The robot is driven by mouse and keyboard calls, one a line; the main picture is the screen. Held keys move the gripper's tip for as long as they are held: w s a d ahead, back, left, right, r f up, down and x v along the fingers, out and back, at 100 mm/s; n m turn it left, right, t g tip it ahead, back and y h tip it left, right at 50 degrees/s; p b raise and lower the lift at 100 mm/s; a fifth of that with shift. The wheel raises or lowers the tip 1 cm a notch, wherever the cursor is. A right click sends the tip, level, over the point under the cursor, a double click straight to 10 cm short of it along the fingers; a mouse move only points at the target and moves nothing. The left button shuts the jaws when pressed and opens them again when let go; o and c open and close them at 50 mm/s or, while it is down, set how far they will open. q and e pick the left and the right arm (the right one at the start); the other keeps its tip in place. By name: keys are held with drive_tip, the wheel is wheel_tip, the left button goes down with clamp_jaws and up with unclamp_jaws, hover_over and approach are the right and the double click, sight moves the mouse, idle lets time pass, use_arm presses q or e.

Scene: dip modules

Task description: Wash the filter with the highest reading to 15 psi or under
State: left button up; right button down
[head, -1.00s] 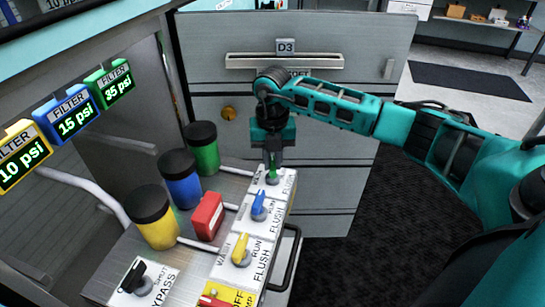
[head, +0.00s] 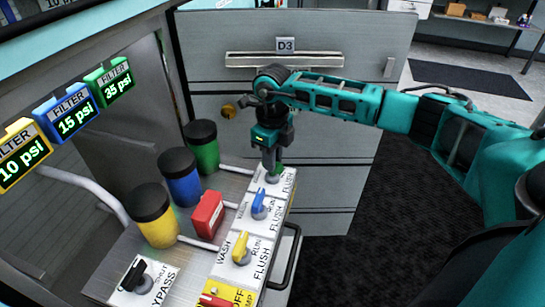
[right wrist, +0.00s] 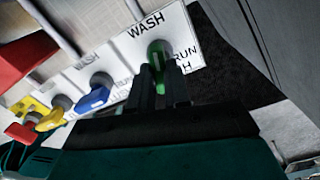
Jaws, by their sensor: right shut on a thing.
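The green filter display (head: 115,85) reads 25 psi, the blue display (head: 70,113) 15 psi and the yellow display (head: 22,155) 10 psi. The green filter (head: 202,150), blue filter (head: 180,180) and yellow filter (head: 155,220) are black-capped canisters on the metal bench. My right gripper (head: 271,168) points down and is shut on the green wash/run knob (right wrist: 157,62). The blue knob (head: 259,206) and yellow knob (head: 241,250) are free. My left gripper is out of view.
A black bypass knob (head: 134,275) and a red switch on a yellow plate (head: 216,300) are at the near end. A red box (head: 207,215) stands beside the filters. A grey drawer cabinet (head: 330,60) is behind my right gripper. Dark floor lies open to the right.

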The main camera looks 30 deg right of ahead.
drive_tip(key=shift+r+n, duration=0.1)
drive_tip(key=shift+n, duration=1.5)
drive_tip(key=c, duration=1.1)
unclamp_jaws()
wheel_tip(320, 180, up, 13)
drive_tip(key=shift+f+p, duration=0.1)
drive_tip(key=shift+p, duration=0.7)
